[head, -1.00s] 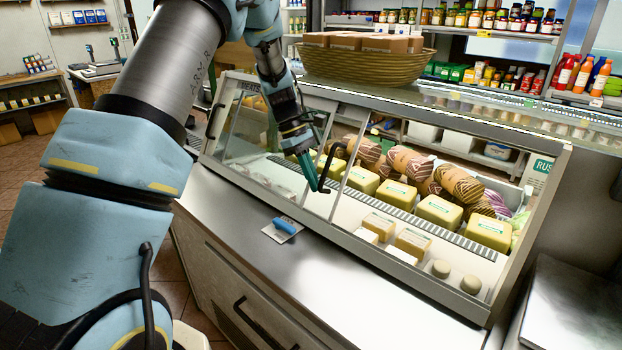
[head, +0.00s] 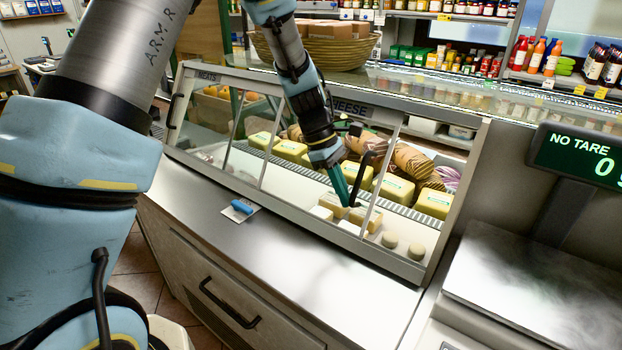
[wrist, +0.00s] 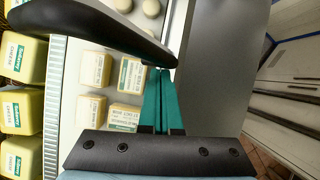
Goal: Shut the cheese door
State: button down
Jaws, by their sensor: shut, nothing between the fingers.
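The cheese door (head: 285,178) is a framed glass sliding panel on the front of the display case, with a CHEESE label on its top rail. Its right frame post stands short of the case's right end, leaving an open gap. The door's black handle (head: 359,176) is near that post; it also crosses the top of the wrist view (wrist: 95,28). My gripper (head: 347,205) is shut and empty, with green fingers pointing down beside the handle, on its left in the head view. In the wrist view, the fingertips (wrist: 161,72) are right by the handle's end; contact is unclear.
Yellow cheese packs (head: 394,188) and small cheeses (head: 389,239) lie inside. The steel counter ledge (head: 235,235) holds a blue-handled tool (head: 242,207). A scale (head: 540,285) with a display (head: 585,155) stands at the right. A basket (head: 315,48) sits on top.

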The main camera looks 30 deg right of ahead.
jog(key=s+d+p, duration=0.1)
jog(key=s+d, duration=0.6)
jog(key=s, duration=0.6)
jog(key=shift+s, duration=0.3)
